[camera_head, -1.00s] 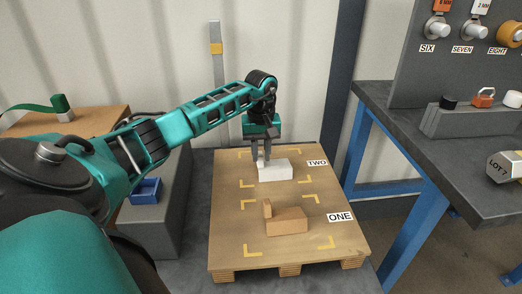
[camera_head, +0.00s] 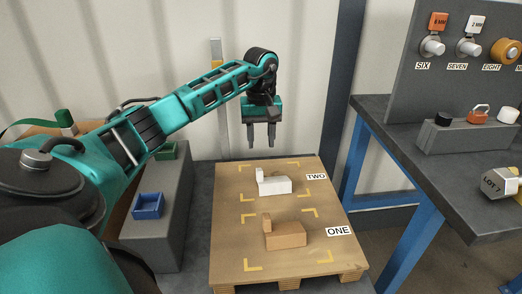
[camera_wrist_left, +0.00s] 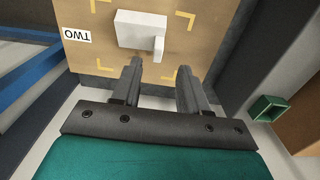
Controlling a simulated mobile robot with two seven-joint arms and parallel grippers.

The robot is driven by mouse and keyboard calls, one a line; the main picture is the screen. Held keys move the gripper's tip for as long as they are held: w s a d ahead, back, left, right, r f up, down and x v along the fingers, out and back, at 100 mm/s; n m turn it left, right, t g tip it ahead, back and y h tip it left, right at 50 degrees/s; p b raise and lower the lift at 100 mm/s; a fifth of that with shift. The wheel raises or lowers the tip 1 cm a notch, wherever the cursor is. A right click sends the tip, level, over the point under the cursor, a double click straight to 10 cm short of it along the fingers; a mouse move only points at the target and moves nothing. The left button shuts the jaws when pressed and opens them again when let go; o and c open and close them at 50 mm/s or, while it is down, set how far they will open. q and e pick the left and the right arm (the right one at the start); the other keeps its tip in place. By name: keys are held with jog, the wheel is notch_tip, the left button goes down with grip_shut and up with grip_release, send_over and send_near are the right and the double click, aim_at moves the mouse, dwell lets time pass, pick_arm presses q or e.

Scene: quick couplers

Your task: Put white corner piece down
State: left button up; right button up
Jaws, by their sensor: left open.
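The white corner piece (camera_head: 275,185) lies on the wooden pallet (camera_head: 228,225), within the yellow corner marks beside the label TWO (camera_head: 316,176). Its short upright arm is at the left in the head view. It also shows in the left wrist view (camera_wrist_left: 138,30), just beyond the fingertips. My left gripper (camera_head: 261,145) is open and empty above and behind the piece, apart from it. Its two fingers show in the left wrist view (camera_wrist_left: 162,70). My right gripper is not in view.
A tan corner piece (camera_head: 287,236) lies in the marks beside label ONE (camera_head: 338,231). A blue bin (camera_head: 148,206) and a green bin (camera_head: 167,151) are on the grey block at left. A dark workbench (camera_head: 460,180) with a peg board stands at right.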

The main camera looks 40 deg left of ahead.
pick_arm(q)
jog(key=d+f+n+t+h, duration=0.25)
jog(key=d+h, duration=0.75)
jog(key=d, duration=1.7)
jog(key=s+d+r+n+t+h, duration=0.2)
jog(key=s+d+r+n+h, duration=0.15)
jog(key=d+n, duration=0.3)
jog(key=s+d+r+n+t+h, duration=0.2)
jog(key=d+r+n+t+h, duration=0.15)
jog(key=d+n+h, duration=0.35)
jog(key=a+f+n+t+y, duration=0.4)
jog(key=n+t+y, duration=0.15)
jog(key=n, duration=0.85)
jog(key=a+f+n+t+y, duration=0.35)
jog(key=n+y, duration=0.35)
jog(key=n, duration=0.7)
jog(key=s+f+n+g+y, duration=0.1)
jog(key=s+f+n+g, duration=0.1)
jog(key=f+n, duration=0.3)
jog(key=s+a+f+n+g+y, duration=0.1)
jog(key=s+f+n+g+y, duration=0.1)
jog(key=s+f+n, duration=0.3)
jog(key=s+a+f+n+g+y, duration=0.1)
jog(key=s+f+n+g+y, duration=0.1)
jog(key=f+n, duration=0.3)
jog(key=shift+s, duration=0.85)
